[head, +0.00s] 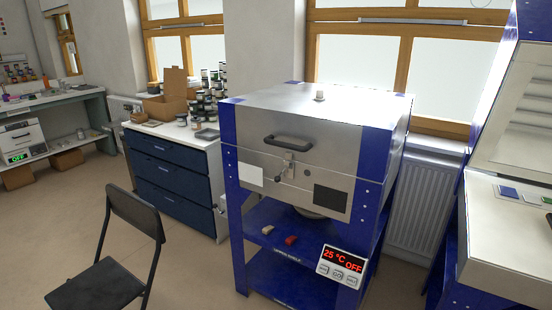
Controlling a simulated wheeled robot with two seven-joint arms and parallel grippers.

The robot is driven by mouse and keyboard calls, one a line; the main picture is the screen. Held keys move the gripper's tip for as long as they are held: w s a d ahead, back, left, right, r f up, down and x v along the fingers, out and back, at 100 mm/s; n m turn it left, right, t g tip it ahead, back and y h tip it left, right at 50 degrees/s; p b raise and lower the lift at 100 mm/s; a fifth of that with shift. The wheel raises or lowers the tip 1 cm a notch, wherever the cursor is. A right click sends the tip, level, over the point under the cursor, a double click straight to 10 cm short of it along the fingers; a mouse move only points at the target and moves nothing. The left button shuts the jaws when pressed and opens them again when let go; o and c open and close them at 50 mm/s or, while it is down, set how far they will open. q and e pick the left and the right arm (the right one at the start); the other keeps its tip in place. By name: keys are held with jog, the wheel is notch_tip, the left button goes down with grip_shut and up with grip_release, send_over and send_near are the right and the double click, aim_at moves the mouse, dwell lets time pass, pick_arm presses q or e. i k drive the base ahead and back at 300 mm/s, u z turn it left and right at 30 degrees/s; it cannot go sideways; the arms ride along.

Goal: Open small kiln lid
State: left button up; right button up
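The small kiln (230,160) stands right of the picture's middle, a silver box on a blue frame. Its silver lid (340,143) is down. A dark handle (287,140) is on the lid's front, with a metal latch (286,167) below it at the seam. I cannot tell whether the latch is fastened. A control panel (339,266) at the lower front reads 25 °C OFF. Neither of my grippers is in view.
A black folding chair (133,214) stands on the floor at the left front. A blue drawer cabinet (176,183) with jars and a cardboard box (167,106) on top is left of the kiln. Another large blue and white machine (510,215) stands at right. Floor before the kiln's left is clear.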

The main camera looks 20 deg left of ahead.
aim_at(360, 133)
jog(key=z, duration=0.2)
jog(key=k, duration=0.4)
jog(key=u, duration=1.2)
jog(key=i, duration=1)
jog(key=z, duration=0.6)
jog(key=i, duration=1)
jog(key=z, duration=0.8)
